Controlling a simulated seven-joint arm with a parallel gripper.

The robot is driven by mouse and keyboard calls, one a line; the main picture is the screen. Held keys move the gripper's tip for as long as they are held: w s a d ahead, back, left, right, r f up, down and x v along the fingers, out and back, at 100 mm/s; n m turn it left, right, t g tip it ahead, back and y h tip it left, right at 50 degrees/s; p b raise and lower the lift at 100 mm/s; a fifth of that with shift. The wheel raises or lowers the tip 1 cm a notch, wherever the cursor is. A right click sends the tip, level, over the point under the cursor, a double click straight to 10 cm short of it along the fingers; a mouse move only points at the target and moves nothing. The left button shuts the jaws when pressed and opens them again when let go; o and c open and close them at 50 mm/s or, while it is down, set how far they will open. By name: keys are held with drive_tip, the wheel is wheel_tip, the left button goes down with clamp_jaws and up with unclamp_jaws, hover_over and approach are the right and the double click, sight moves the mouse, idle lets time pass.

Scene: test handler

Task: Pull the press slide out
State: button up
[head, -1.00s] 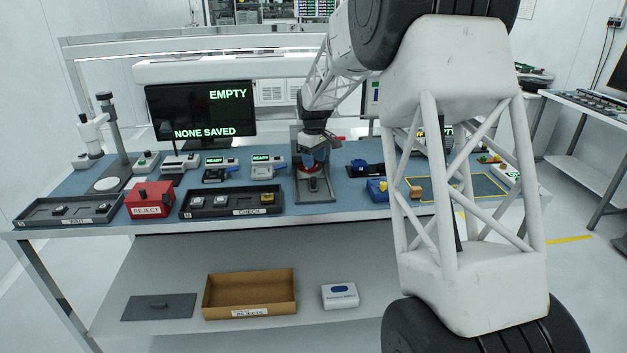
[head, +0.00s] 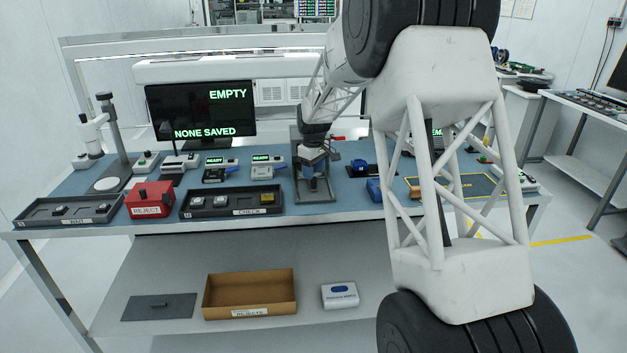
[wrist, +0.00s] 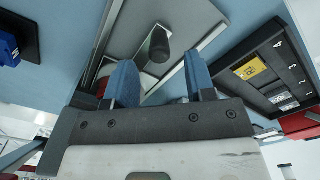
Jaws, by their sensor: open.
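The press (head: 299,150) stands at the middle of the bench, on a grey base (head: 318,198). A red lever (head: 338,138) shows at its upper right. The slide's outline is partly hidden.
The CHECK tray (head: 223,203) with several small parts lies left of the press, beside the red REJECT box (head: 150,199). A blue object (head: 374,189) sits close on the right. A monitor (head: 201,112) stands behind. My arm covers the bench's right side.

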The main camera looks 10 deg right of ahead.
drive_tip(key=shift+f, duration=1.85)
drive_tip(key=shift+c, duration=0.5)
clamp_jaws()
